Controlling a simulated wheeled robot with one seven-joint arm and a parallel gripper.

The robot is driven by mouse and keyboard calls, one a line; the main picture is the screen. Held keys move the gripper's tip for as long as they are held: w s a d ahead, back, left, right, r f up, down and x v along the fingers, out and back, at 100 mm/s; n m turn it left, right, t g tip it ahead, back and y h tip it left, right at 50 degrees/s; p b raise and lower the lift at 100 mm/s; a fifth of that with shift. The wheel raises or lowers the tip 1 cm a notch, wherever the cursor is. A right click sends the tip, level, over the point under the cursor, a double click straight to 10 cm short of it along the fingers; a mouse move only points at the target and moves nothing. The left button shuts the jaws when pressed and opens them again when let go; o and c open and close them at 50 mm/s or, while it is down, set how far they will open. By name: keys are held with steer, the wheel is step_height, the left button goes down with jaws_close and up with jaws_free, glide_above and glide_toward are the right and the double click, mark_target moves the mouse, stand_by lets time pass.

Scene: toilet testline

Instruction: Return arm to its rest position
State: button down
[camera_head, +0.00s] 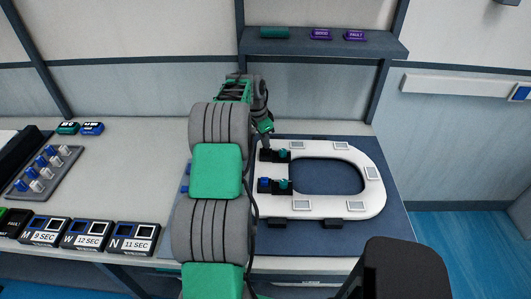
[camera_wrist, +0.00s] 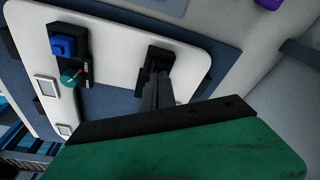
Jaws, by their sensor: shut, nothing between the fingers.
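My arm reaches forward over the table in the head view. My gripper (camera_head: 266,146) points down at the rear left end of the white toilet seat (camera_head: 374,196). In the wrist view my gripper's dark fingers (camera_wrist: 162,78) are together with nothing between them. They overlap a black fitting (camera_wrist: 158,54) on the seat; I cannot tell whether they touch it. A second fitting with a blue block and a teal knob (camera_head: 272,186) sits nearer the front; it also shows in the wrist view (camera_wrist: 70,52).
The seat lies on a dark blue mat (camera_head: 398,220). Left are a panel of blue and white knobs (camera_head: 43,172) and labelled boxes (camera_head: 134,238). A shelf (camera_head: 322,48) with small labelled blocks stands behind. A dark object (camera_head: 405,268) is at the front right.

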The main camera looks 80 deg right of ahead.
steer(key=shift+f, duration=0.1)
stand_by(0.4)
step_height(320, 180, up, 8)
steer(key=p, duration=0.4)
steer(key=shift+p, duration=0.4)
steer(key=w+a+r+n+t+h, duration=0.1)
steer(key=w+a+r+n, duration=0.3)
steer(key=w, duration=0.4)
steer(key=w+a+r+n, duration=0.2)
steer(key=w+a+r, duration=0.2)
steer(key=w+a, duration=0.3)
steer(key=w+a+r+n+t, duration=0.1)
steer(key=w+a+r+n, duration=0.15)
steer(key=w+a, duration=0.35)
steer(key=w+a+r+n+t, duration=0.1)
steer(key=w+a+r+n, duration=0.1)
steer(key=w+a+n, duration=0.45)
steer(key=a+r+n+t, duration=0.2)
steer(key=a+n, duration=0.2)
steer(key=a, duration=1.6)
steer(key=s+a+f+n+y, duration=0.1)
steer(key=s+a+n, duration=0.2)
steer(key=a, duration=0.6)
steer(key=s+a+f+n+t+y, duration=0.1)
steer(key=s+a+f+n, duration=0.1)
steer(key=a+n, duration=0.3)
steer(key=s+a, duration=0.1)
steer(key=a, duration=0.3)
steer(key=shift+f+y, duration=0.15)
steer(key=shift+y, duration=0.15)
